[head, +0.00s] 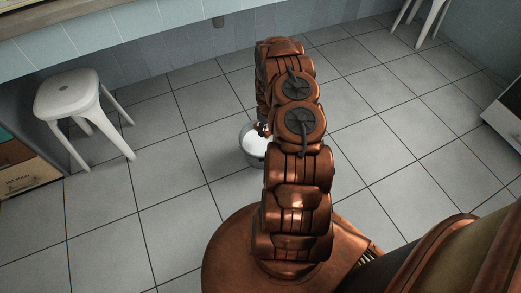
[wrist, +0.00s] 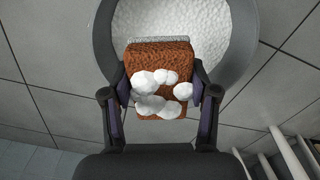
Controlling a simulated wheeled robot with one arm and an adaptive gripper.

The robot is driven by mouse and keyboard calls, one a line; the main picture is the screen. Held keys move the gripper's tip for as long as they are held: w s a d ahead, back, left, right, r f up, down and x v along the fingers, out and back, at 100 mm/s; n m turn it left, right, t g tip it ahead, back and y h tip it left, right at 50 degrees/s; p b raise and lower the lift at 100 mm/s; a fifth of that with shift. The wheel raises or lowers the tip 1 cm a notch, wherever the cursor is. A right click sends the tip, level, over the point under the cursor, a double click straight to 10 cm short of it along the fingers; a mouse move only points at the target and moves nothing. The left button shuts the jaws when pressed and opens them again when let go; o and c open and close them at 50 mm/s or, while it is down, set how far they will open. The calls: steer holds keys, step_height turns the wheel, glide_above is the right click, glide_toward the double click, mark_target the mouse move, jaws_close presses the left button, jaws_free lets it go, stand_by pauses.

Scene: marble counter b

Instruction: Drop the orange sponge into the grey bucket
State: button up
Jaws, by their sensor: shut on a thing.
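The orange sponge (wrist: 148,61) shows in the wrist view, with white foam clumps on its face and a grey strip along its far edge. My gripper (wrist: 160,92) is shut on it, one finger on each side. The grey bucket (wrist: 104,40) is beyond the sponge, with white foam filling the part I see. The sponge overlaps the bucket's near rim in this view; its height above the rim is hard to tell. In the head view the bucket (head: 246,143) stands on the floor, partly hidden by my arm. The sponge and gripper are hidden there.
A white stool (head: 68,95) stands at left on the tiled floor, beside a cardboard box (head: 28,172). Another white stool (head: 425,22) is at the top right. A white appliance (head: 507,112) is at the right edge. The floor (head: 170,190) around the bucket is clear.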

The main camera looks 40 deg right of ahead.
steer(key=shift+f+b, duration=0.95)
steer(key=shift+f, duration=0.95)
steer(key=o, duration=1.1)
steer(key=shift+r, duration=0.15)
steer(key=shift+r, duration=5.9)
